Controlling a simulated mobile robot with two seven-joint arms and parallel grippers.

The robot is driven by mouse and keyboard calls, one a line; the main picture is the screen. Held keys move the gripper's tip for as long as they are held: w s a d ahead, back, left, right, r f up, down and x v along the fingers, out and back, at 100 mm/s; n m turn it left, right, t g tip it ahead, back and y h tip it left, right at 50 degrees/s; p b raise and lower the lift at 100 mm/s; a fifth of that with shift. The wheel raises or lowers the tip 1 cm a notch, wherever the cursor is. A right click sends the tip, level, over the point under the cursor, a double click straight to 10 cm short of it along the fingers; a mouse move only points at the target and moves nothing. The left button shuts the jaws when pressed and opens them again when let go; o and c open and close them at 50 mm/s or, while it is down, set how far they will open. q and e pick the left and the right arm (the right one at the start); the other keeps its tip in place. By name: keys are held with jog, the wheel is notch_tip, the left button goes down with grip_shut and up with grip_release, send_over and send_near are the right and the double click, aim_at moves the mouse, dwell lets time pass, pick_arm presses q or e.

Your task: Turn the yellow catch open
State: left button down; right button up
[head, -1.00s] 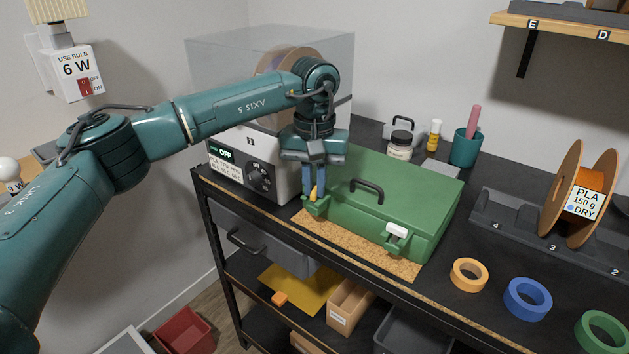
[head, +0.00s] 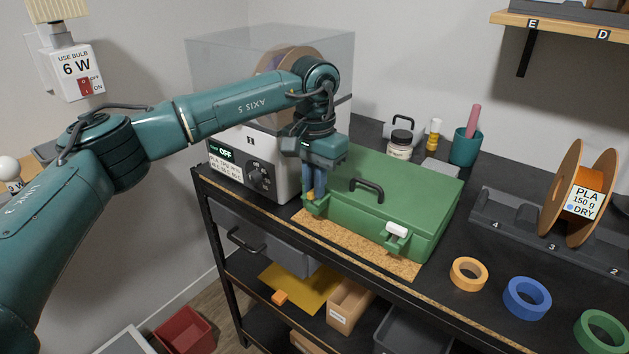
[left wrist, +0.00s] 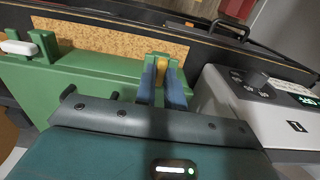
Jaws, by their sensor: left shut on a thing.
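The green case (head: 385,200) lies shut on a cork mat at the bench front, with a dark handle on its lid. The yellow catch (left wrist: 162,70) sits in a green bracket at the case's left front corner. My left gripper (head: 315,192) points down there with its blue fingers shut on the yellow catch; in the left wrist view the two fingers (left wrist: 161,88) stand on either side of it. In the head view the fingers mostly hide the catch. A white catch (head: 397,230) sits at the case's right front and also shows in the left wrist view (left wrist: 20,48). My right gripper is not in view.
A dryer box (head: 250,170) with a dial stands close left of the case. Orange (head: 469,274), blue (head: 527,298) and green rings lie on the bench at right. Jars and a teal cup (head: 466,147) stand behind. Bare cork mat (head: 360,250) shows in front.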

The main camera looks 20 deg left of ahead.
pick_arm(q)
jog(key=c, duration=1.8)
grip_release()
jog(key=shift+o, duration=0.2)
notch_tip(320, 180, up, 13)
jog(key=shift+r+b, duration=0.15)
jog(key=shift+b, duration=0.15)
